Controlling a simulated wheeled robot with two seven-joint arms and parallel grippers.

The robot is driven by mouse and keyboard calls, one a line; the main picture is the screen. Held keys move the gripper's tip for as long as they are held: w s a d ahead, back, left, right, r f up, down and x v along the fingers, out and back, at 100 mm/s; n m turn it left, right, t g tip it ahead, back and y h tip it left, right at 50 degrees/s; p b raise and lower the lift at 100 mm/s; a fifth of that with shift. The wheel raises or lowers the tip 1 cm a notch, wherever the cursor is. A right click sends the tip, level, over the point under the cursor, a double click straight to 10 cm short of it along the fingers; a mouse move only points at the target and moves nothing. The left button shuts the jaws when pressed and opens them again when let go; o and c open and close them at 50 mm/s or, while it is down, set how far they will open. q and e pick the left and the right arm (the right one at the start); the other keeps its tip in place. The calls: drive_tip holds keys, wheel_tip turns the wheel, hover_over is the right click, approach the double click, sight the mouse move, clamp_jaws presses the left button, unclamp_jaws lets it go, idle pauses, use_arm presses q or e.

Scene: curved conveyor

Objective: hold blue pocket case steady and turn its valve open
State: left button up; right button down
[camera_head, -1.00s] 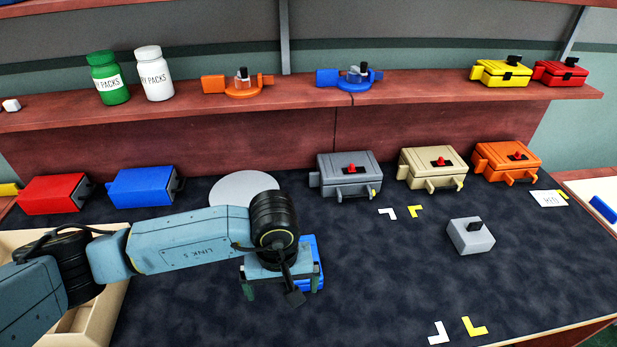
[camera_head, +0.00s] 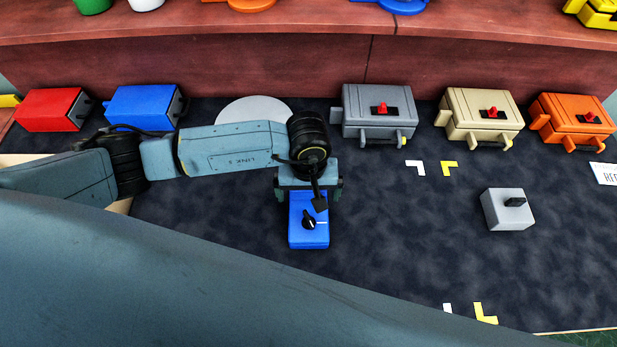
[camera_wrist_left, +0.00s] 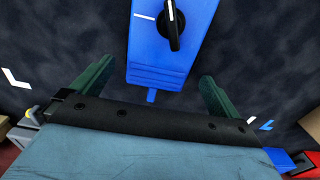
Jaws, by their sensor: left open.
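The blue pocket case (camera_head: 308,238) lies on the dark mat with a black valve knob (camera_head: 309,221) on top. A short white line sits to the right of the knob; the knob's pointer is not lined up with it. In the left wrist view the case (camera_wrist_left: 160,65) and knob (camera_wrist_left: 171,26) appear at top centre. My left gripper (camera_head: 309,187) is open at the case's far end. In the wrist view its two fingers (camera_wrist_left: 155,84) stand wide apart, with visible gaps between them and the case. My right gripper is not in view.
A small grey box (camera_head: 505,212) with a black knob lies right of the case. Grey (camera_head: 378,115), tan (camera_head: 480,118) and orange (camera_head: 575,127) cases stand along the back. A large blue-grey part of mine covers the lower left. Mat between the blue and grey boxes is clear.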

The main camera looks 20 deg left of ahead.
sight(308, 201)
use_arm(q)
drive_tip(key=shift+f, duration=2.7)
drive_tip(key=shift+c, duration=0.4)
drive_tip(key=c, duration=1.1)
